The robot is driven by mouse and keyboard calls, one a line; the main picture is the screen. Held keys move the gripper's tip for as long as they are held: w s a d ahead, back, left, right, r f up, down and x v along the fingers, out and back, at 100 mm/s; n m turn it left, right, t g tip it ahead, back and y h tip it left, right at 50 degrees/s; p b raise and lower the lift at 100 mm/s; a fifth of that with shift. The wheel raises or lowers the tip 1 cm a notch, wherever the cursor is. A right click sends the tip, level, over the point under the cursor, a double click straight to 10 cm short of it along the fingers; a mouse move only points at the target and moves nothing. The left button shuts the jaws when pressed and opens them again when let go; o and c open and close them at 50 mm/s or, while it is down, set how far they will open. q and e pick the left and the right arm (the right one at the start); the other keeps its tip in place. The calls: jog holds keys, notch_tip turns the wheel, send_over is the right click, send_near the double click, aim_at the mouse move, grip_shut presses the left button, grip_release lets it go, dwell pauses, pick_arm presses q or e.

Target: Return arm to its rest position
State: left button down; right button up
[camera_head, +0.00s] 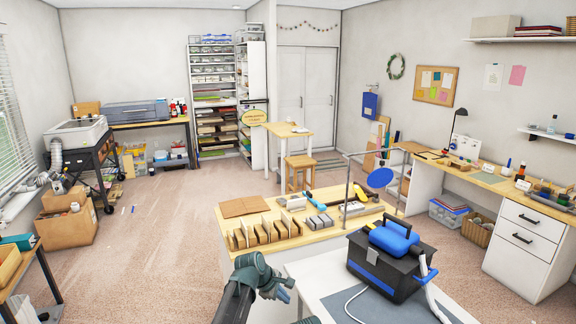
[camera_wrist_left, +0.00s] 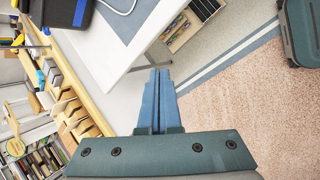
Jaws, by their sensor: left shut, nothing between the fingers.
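My left arm comes in at the bottom of the head view. Its gripper (camera_head: 280,292) is near the left edge of the white table (camera_head: 310,280). In the left wrist view the two blue fingers of my left gripper (camera_wrist_left: 157,78) lie together, shut, with nothing between them. They are beside the white table's edge (camera_wrist_left: 128,62), with floor below. I do not see my right gripper in either view.
A black and blue toolbox (camera_head: 385,268) with a white hose stands on the white table. Behind it is a wooden-topped bench (camera_head: 290,248) with several wooden blocks (camera_head: 255,237). Carpet (camera_head: 165,250) to the left is mostly clear.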

pick_arm(q)
jog(key=s+a+f+m+g+y, duration=0.2)
jog(key=s+a+m, duration=0.55)
jog(key=s, duration=0.45)
jog(key=s+a+f+m+g+y, duration=0.1)
jog(key=s+a+f+m+y, duration=0.15)
jog(key=s+a+m, duration=0.75)
jog(key=s+d+f+b, duration=0.1)
jog(key=s+d+b, duration=0.1)
jog(key=d, duration=0.4)
jog(key=s+d+f+g+y+b, duration=0.1)
jog(key=s+d+f+b, duration=0.1)
jog(key=d, duration=0.4)
jog(key=s+b, duration=0.1)
jog(key=s, duration=0.1)
jog(key=shift+s+d+f+m, duration=0.3)
jog(key=shift+s+m, duration=0.05)
jog(key=shift+s, duration=0.05)
jog(key=shift+y, duration=0.25)
